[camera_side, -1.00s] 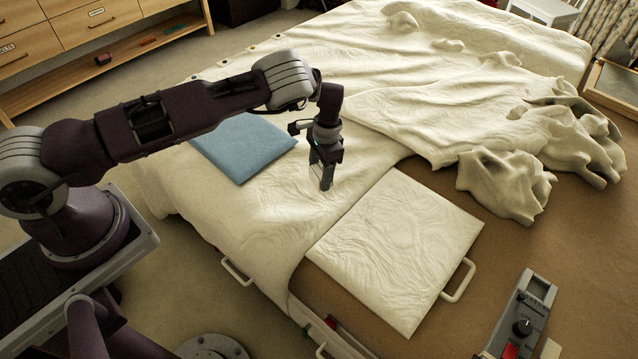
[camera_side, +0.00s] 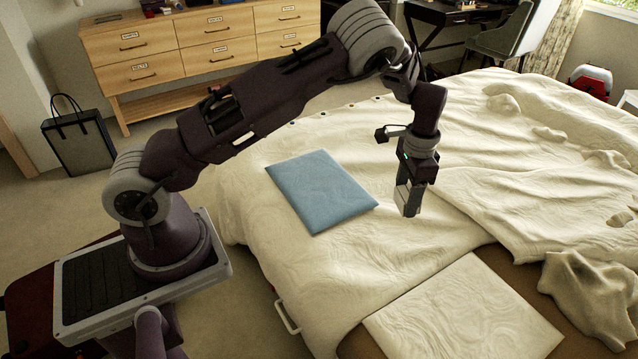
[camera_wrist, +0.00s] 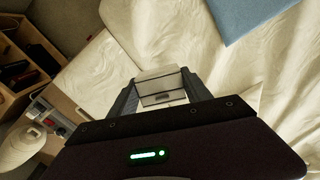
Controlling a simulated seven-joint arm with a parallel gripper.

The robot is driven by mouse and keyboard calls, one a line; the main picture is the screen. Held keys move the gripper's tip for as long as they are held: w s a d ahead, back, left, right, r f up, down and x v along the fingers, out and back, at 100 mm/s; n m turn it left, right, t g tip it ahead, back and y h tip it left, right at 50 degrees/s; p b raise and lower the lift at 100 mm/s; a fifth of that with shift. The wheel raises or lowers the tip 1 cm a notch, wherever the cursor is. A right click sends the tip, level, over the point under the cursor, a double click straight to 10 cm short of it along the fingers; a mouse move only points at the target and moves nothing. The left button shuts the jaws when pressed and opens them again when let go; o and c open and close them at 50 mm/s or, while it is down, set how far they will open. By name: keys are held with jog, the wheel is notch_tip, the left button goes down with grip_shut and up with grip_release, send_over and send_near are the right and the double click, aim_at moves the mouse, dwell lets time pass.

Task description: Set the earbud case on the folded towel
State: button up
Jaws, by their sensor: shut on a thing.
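My gripper (camera_side: 409,207) hangs above the cream bedding, to the right of a flat blue folded cloth, which looks like the folded towel (camera_side: 320,188). In the wrist view my gripper (camera_wrist: 160,92) is shut on a small pale box with a dark front, which looks like the earbud case (camera_wrist: 158,86). The fingers are on either side of it. In the side view the case is hard to make out between the fingers. The towel's top is bare in the side view. Part of the towel (camera_wrist: 250,15) shows at the top right of the wrist view.
A flat cream square (camera_side: 465,312) lies at the lower right of the side view. Rumpled bedding (camera_side: 540,150) rises on the right. A wooden drawer unit (camera_side: 175,55) stands at the back. The bedding between gripper and towel is clear.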

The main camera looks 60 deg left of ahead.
jog(key=shift+r, duration=0.5)
jog(key=shift+a, duration=0.25)
jog(key=shift+w+a+f, duration=0.1)
jog(key=shift+a+f, duration=0.25)
jog(key=shift+a, duration=0.4)
jog(key=a+f+n+t, duration=0.15)
jog(key=a+f, duration=0.25)
jog(key=a, duration=0.5)
jog(key=a+f+n+t, duration=0.1)
jog(key=a+f+t, duration=0.15)
jog(key=a, duration=0.55)
notch_tip(320, 180, up, 7)
jog(key=n+t+y, duration=0.6)
jog(key=t, duration=0.5)
send_over(311, 205)
jog(key=shift+t, duration=0.3)
notch_tip(311, 205, down, 21)
jog(key=shift+d+r, duration=0.1)
jog(key=shift+r, duration=0.05)
